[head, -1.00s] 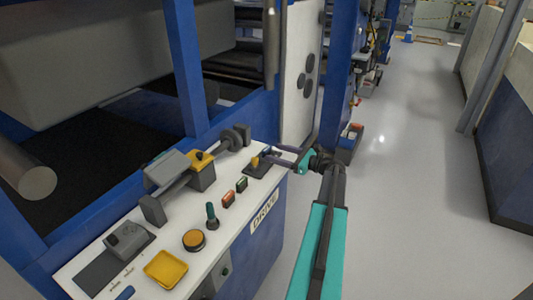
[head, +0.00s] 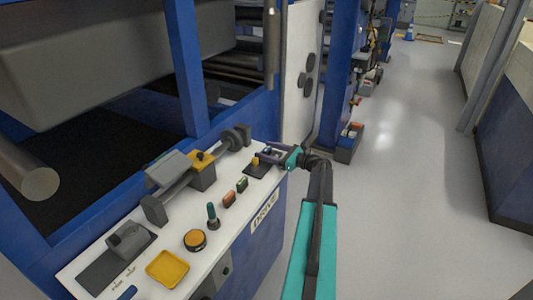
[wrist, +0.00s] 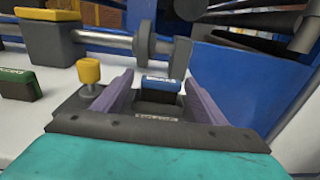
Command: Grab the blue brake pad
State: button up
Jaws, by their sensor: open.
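The blue brake pad (wrist: 161,84) is a small blue-topped block with a dark body, on a dark plate (wrist: 75,107) in the wrist view. In the head view it is a tiny blue spot (head: 267,150) by my gripper. My gripper (head: 261,152) is open at the far end of the white panel. In the wrist view its two purple fingers (wrist: 155,86) stand on either side of the pad, with visible gaps. The pad's lower part is partly hidden behind the gripper's dark front edge.
A yellow knob (wrist: 89,73) stands just left of the left finger. A shaft with grey collars (head: 236,138) runs behind. Red and green blocks (head: 229,199) (head: 242,184), an orange button (head: 195,240) and a yellow tray (head: 167,269) sit nearer on the white panel (head: 226,228).

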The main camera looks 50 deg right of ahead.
aim_at(268, 148)
jog(key=c, duration=1.2)
jog(key=shift+r, duration=0.1)
jog(key=shift+r, duration=0.65)
jog(key=shift+r+b, duration=0.4)
jog(key=shift+r, duration=0.55)
jog(key=s+a, duration=0.1)
jog(key=s, duration=0.4)
jog(key=s+a+r+b, duration=0.1)
jog(key=s+a, duration=0.1)
jog(key=s, duration=0.3)
jog(key=s+a+b, duration=0.1)
jog(key=s+a, duration=0.1)
jog(key=s, duration=0.3)
jog(key=shift+a+r, duration=0.1)
jog(key=shift+r, duration=0.25)
